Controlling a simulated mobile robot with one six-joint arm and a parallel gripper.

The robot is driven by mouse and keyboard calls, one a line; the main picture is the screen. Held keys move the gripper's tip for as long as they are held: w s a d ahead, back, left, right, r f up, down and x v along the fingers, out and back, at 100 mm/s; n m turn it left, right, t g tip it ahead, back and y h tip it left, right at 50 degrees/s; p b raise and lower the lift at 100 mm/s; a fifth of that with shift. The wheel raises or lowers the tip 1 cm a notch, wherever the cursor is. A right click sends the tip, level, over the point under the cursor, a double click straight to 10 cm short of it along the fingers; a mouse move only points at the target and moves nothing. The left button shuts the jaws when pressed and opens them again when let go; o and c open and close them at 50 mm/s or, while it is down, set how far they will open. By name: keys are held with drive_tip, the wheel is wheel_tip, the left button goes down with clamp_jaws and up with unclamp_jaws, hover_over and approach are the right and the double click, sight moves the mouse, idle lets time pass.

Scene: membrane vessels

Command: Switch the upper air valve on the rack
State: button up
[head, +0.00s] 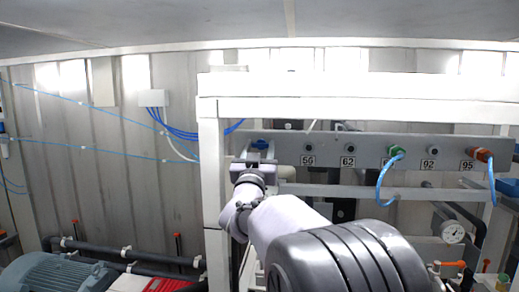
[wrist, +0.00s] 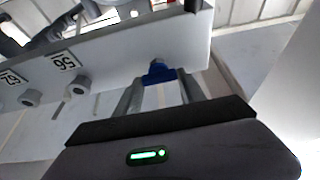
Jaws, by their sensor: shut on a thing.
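The air valve has a blue handle (head: 260,144) at the left end of the grey panel on the white rack. In the wrist view the blue handle (wrist: 158,73) sits between the two grey fingers of my gripper (wrist: 160,80), against the panel face. My gripper (head: 259,160) is shut on the handle, and my arm reaches up to it from the lower right in the head view. The fingers and wrist hide part of the valve in the head view.
The grey panel (head: 335,147) carries several numbered ports to the right, with a green fitting (head: 396,151) and an orange fitting (head: 482,155) on blue hoses. A white rack post (head: 211,180) stands just left. A pressure gauge (head: 453,232) and a motor (head: 55,274) sit lower.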

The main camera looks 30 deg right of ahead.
drive_tip(key=shift+f, duration=0.1)
drive_tip(key=n+y+b, duration=0.1)
drive_tip(key=n, duration=0.1)
drive_tip(key=n+t+y+b, duration=0.1)
drive_tip(key=n+b, duration=0.1)
drive_tip(key=n, duration=0.1)
drive_tip(key=shift+s+d+y, duration=0.1)
drive_tip(key=shift+y, duration=0.2)
drive_tip(key=n+y+b, duration=0.1)
drive_tip(key=n, duration=0.2)
drive_tip(key=n+y+b, duration=0.1)
drive_tip(key=n+y, duration=0.1)
drive_tip(key=n, duration=0.1)
drive_tip(key=shift+n+t+b, duration=0.3)
drive_tip(key=shift+n, duration=0.1)
drive_tip(key=n, duration=0.1)
drive_tip(key=n+y, duration=0.1)
drive_tip(key=n, duration=0.1)
drive_tip(key=n+y, duration=0.1)
drive_tip(key=n, duration=0.1)
drive_tip(key=shift+r+g+p, duration=0.3)
drive_tip(key=shift+g, duration=0.1)
drive_tip(key=shift+n+y+p, duration=0.5)
drive_tip(key=shift+n+p, duration=0.35)
drive_tip(key=shift+n, duration=0.25)
drive_tip(key=shift+n+g+p, duration=0.5)
drive_tip(key=shift+n, duration=0.4)
